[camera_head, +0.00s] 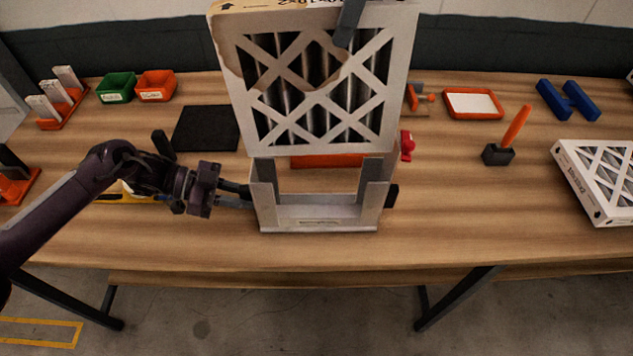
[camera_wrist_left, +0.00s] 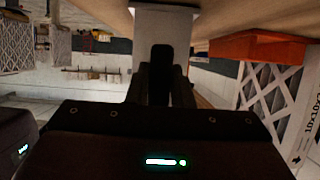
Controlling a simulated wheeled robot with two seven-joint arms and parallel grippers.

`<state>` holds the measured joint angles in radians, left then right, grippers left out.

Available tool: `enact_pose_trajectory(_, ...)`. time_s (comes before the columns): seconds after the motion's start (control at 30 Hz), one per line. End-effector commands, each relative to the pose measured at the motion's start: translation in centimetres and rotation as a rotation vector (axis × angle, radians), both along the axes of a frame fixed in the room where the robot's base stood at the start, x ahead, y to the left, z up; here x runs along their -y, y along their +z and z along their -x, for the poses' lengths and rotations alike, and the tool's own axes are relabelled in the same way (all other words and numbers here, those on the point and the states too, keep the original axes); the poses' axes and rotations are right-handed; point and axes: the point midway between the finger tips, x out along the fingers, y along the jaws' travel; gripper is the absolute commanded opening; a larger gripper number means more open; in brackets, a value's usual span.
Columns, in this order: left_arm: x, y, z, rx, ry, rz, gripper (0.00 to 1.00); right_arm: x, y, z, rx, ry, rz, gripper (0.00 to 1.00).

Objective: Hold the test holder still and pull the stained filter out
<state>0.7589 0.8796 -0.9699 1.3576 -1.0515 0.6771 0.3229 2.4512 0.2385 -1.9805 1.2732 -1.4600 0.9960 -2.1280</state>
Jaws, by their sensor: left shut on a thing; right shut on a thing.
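The stained filter (camera_head: 385,85) is a white-framed lattice panel with a brown stain along its upper left. It stands upright above the grey test holder (camera_head: 318,222), its lower edge level with the tops of the holder's uprights. I cannot tell whether that edge is fully clear. My left gripper (camera_head: 246,193) is shut on the holder's left side wall; the left wrist view shows its fingers (camera_wrist_left: 158,78) against the pale holder (camera_wrist_left: 165,22). My right gripper (camera_head: 347,25) is shut on the filter's top edge; only one dark finger shows, the rest is out of frame.
An orange object (camera_head: 325,161) lies behind the holder. A black mat (camera_head: 206,128), green bin (camera_head: 116,87) and orange bin (camera_head: 155,85) are behind left. An orange-rimmed tray (camera_head: 446,98), an orange-handled tool (camera_head: 516,126) and another filter (camera_head: 600,178) are right. The front table is clear.

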Motion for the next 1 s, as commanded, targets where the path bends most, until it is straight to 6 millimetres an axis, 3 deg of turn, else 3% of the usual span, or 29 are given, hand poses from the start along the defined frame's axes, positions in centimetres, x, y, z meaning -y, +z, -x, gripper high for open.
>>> enact_pose_trajectory(0.2,0.0,0.0,0.0,0.000,0.000,0.000,0.07,0.0,1.3,0.0,0.003,0.000,0.000,0.21)
enact_pose_trajectory(0.57,0.0,0.0,0.0,0.000,0.000,0.000,0.07,0.0,1.5,0.0,0.002,0.000,0.000,0.21)
enact_pose_trajectory(1.0,0.0,0.0,0.0,0.000,0.000,0.000,0.07,0.0,4.2,0.0,0.003,0.000,0.001,0.21)
